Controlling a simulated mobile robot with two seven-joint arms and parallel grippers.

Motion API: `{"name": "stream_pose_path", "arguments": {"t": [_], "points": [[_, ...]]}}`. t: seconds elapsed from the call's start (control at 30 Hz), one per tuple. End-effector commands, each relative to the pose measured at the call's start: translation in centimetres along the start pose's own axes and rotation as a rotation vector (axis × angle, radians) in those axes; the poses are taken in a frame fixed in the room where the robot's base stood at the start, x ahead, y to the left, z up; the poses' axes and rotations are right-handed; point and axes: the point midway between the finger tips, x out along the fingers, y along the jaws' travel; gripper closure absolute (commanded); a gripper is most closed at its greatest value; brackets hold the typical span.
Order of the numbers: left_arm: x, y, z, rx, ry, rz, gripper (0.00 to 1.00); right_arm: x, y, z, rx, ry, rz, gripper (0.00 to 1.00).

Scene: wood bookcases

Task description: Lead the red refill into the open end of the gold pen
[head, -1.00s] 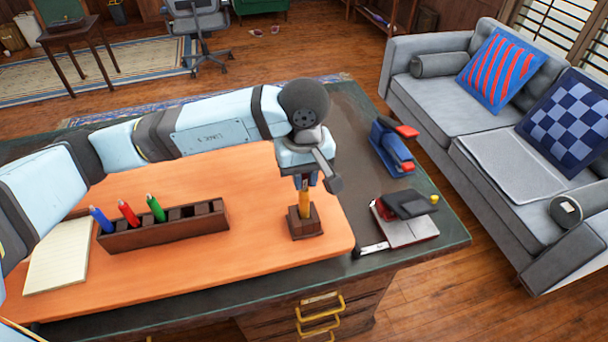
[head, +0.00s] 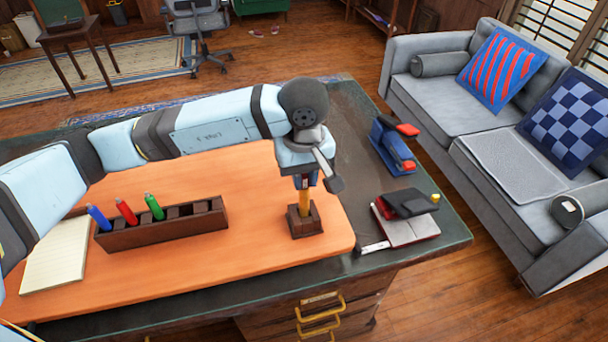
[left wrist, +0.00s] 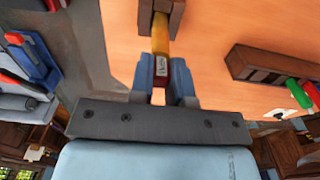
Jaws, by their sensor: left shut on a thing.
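The gold pen (head: 305,204) stands upright in a small dark wooden block (head: 306,225) near the right side of the orange desk mat. In the left wrist view the pen (left wrist: 160,38) reaches up to my fingers. My left gripper (head: 305,182) is directly above the pen, shut on the red refill. The refill (left wrist: 160,68) shows between the fingers in the left wrist view, red with a pale label. It lines up with the pen and appears to meet its top. The pen's open end is hidden, so I cannot tell how deep the refill sits. My right gripper is not in view.
A wooden rack (head: 163,228) with blue, red and green pens stands on the mat to the left. A notepad (head: 58,258) lies further left. A blue and red stapler (head: 390,146) and a red notebook with a black object on it (head: 410,222) are to the right.

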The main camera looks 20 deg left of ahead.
Motion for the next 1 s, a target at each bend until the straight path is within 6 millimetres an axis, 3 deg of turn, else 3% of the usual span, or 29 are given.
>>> {"name": "stream_pose_path", "arguments": {"t": [0.63, 0.67, 0.8, 1.0], "points": [[0.26, -0.01, 0.0, 0.0, 0.0, 0.0, 1.0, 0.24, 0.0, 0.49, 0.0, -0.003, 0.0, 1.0], [0.26, -0.01, 0.0, 0.0, 0.0, 0.0, 0.81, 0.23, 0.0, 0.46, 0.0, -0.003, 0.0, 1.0], [0.26, -0.01, 0.0, 0.0, 0.0, 0.0, 0.53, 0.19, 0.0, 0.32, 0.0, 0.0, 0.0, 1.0], [0.27, -0.01, 0.01, 0.0, 0.0, 0.0, 0.53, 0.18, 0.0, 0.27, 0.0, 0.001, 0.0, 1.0]]}}
